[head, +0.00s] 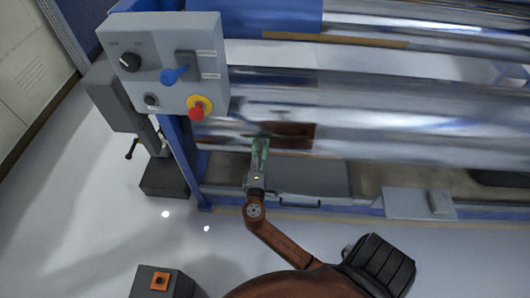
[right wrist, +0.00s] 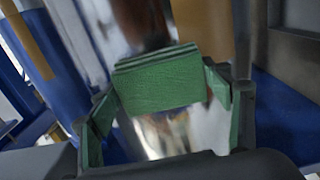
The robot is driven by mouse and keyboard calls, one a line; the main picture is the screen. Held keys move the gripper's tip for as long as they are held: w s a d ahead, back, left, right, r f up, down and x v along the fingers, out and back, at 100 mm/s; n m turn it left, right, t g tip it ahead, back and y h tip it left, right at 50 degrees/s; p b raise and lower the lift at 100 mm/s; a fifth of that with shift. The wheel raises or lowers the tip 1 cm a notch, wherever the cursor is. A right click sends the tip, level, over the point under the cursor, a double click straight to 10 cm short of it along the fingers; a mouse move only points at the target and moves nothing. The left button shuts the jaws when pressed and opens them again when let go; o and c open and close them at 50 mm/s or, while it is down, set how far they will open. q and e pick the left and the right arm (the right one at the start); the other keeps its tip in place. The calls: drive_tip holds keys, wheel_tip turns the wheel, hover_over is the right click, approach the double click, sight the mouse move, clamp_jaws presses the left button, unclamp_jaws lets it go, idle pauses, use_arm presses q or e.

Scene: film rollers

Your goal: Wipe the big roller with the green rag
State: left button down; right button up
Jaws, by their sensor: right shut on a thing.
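The big roller (head: 410,125) is a wide, shiny metal cylinder lying across the machine in the head view. A brown patch (head: 292,135) shows near its left end; I cannot tell whether it is dirt or a reflection. My right gripper (head: 260,152) reaches up from below to the roller's lower left part. It is shut on the green rag (right wrist: 160,85), which looks like a folded block between the fingers in the right wrist view. The rag is at or very near the roller; contact is not clear. My left gripper is not in view.
A grey control box (head: 150,85) with a blue lever and a red stop button (head: 197,112) stands close left of my right gripper. A blue frame post (head: 178,155) is just below it. Other rollers (head: 400,35) lie behind. The pale floor (head: 110,220) is mostly open.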

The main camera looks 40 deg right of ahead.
sight(244, 145)
drive_tip(key=shift+w+a+f+b, duration=0.1)
drive_tip(key=shift+w+a+b, duration=0.3)
drive_tip(key=shift+w+a, duration=0.8)
drive_tip(key=shift+w+a+b, duration=0.4)
drive_tip(key=shift+w+a, duration=0.55)
drive_tip(key=shift+w, duration=0.45)
drive_tip(key=v, duration=0.6)
drive_tip(key=shift+p+v, duration=0.4)
drive_tip(key=shift+v, duration=1.1)
